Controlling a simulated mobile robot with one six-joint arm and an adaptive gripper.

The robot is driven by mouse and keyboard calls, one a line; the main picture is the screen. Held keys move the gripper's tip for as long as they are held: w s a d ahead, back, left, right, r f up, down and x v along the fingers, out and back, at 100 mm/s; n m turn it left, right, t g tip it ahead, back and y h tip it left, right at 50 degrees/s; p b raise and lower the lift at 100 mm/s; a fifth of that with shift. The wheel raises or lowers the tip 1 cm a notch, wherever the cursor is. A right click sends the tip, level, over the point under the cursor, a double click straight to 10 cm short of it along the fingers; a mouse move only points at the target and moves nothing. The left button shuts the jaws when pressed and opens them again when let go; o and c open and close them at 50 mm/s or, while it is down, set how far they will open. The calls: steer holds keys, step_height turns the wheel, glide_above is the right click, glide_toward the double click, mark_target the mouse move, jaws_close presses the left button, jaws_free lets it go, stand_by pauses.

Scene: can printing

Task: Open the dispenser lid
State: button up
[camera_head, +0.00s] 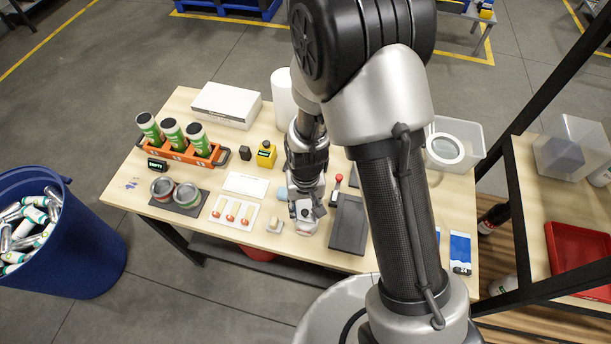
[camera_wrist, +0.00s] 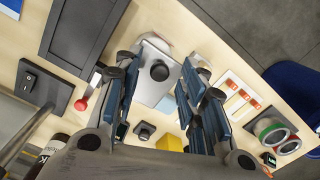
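The dispenser appears to be the small grey-white box with a round black knob on its top (camera_wrist: 160,72). In the wrist view it lies between and beyond the two fingers of my gripper (camera_wrist: 162,95), which are spread apart with nothing held. In the head view my gripper (camera_head: 306,188) is over the middle of the table, and the box (camera_head: 303,212) shows beneath it, partly hidden. The lid looks closed. I cannot tell whether a finger touches the knob.
A red-knobbed lever (camera_head: 338,180) and a dark flat tray (camera_head: 349,224) stand right of the gripper. A white card with red-and-cream pieces (camera_head: 234,212), two open cans (camera_head: 187,195) and an orange rack of green cans (camera_head: 180,150) are left. A blue bin (camera_head: 75,255) stands beside the table.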

mark_target(305, 211)
step_height(305, 211, up, 17)
steer(key=p, duration=0.2)
stand_by(0.3)
steer(key=shift+r, duration=0.1)
stand_by(0.3)
steer(key=s+d+f+t+b, duration=0.1)
steer(key=s+d+t+b, duration=0.1)
steer(key=s+d+b, duration=0.3)
steer(key=s+d+f+t+b, duration=0.1)
steer(key=s+d+t+b, duration=0.2)
steer(key=s+b, duration=0.6)
steer(key=d+b, duration=0.2)
steer(key=b, duration=0.2)
steer(key=shift+d+f+m+b, duration=0.15)
steer(key=shift+d+m+b, duration=0.15)
steer(key=shift+d+b, duration=0.1)
